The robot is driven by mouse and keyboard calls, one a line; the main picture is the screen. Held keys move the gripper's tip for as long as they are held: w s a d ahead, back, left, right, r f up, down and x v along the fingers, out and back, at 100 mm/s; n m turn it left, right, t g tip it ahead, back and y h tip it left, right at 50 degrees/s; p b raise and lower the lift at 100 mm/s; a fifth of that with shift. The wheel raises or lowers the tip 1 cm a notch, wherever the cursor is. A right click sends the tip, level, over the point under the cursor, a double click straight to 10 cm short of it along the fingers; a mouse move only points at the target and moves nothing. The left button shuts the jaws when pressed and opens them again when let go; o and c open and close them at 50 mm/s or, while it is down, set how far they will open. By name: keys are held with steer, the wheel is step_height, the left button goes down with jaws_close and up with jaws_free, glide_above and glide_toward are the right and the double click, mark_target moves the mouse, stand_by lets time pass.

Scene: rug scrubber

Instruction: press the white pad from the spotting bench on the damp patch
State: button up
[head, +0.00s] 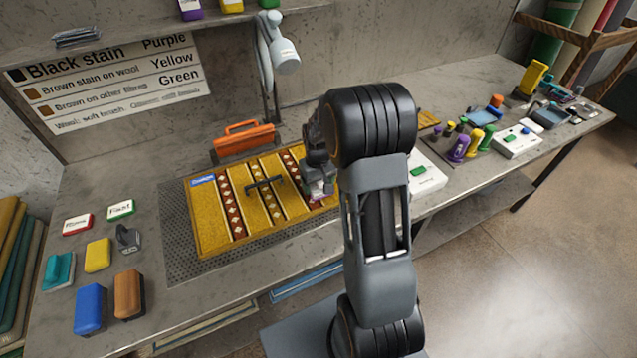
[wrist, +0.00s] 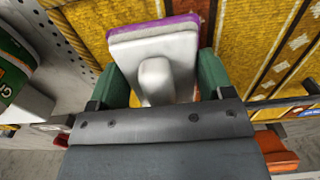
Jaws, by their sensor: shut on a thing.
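My gripper (wrist: 158,70) is shut on a white pad (wrist: 178,48). The pad has a raised white grip between the green fingers and a purple layer along its far edge. In the head view my gripper (head: 318,180) is over the right end of the yellow, red-striped rug (head: 213,228), and the pad is mostly hidden. The rug also shows beyond the pad in the wrist view (wrist: 245,40). I cannot tell whether the pad touches the rug. No damp patch can be made out; my arm and the pad cover part of that end.
The rug lies on a grey perforated mat (head: 180,255). A black handle (head: 265,183) is on the rug and an orange tool (head: 245,139) stands behind it. Several blocks, including a blue one (head: 91,308), are at left. Purple bottles (head: 459,148) and trays are at right.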

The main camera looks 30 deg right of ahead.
steer(key=shift+r+p, duration=1.8)
steer(key=shift+r, duration=1.15)
